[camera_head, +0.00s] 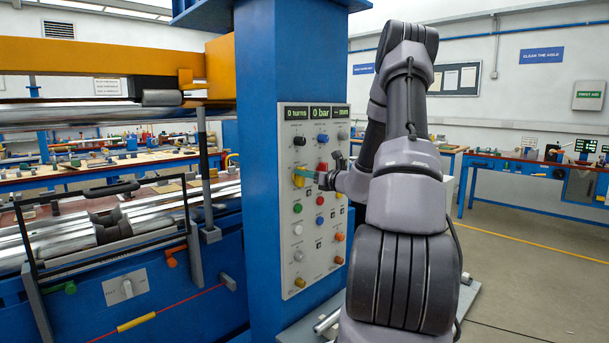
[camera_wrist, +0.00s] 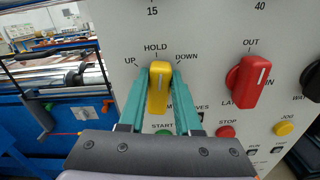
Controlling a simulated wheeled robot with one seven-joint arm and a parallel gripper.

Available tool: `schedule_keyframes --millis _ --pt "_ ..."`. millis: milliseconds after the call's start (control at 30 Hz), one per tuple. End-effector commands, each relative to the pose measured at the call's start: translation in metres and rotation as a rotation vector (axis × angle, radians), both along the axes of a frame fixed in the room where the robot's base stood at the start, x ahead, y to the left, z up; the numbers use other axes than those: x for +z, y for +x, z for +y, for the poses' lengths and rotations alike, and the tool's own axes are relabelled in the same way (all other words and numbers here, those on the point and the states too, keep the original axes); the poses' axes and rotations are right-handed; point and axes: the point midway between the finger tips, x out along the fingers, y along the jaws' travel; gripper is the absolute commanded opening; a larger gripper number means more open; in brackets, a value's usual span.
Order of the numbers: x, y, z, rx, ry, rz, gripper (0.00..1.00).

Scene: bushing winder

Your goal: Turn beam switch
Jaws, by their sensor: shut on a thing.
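A yellow switch knob (camera_wrist: 158,95) sits on the grey control panel (camera_wrist: 205,50), with the labels UP, HOLD and DOWN around its top. Its white mark points up at about HOLD. My gripper (camera_wrist: 160,78) has one teal finger on each side of the knob and is shut on it. The label under the knob is mostly hidden by the fingers; only a letter or so shows. In the head view my gripper (camera_head: 306,174) reaches the panel (camera_head: 288,235) from the right, and the knob (camera_head: 299,181) is partly covered.
A red knob (camera_wrist: 248,80) marked OUT stands right of the yellow one, with a black knob (camera_wrist: 311,78) beyond. A green START button (camera_wrist: 163,133) and a red STOP button (camera_wrist: 227,131) lie below. The blue column (camera_head: 257,150) carries the panel; the winder's rollers (camera_head: 120,225) are at left.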

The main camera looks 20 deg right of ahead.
Motion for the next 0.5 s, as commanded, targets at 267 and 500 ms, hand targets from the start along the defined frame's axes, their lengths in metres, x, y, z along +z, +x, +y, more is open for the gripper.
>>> schedule_keyframes --millis 267,500 --pt "-0.0011 0.0016 -0.0034 0.001 0.217 0.080 0.00" --pt "-0.0027 0.0024 -0.0065 0.000 0.398 0.144 0.00"
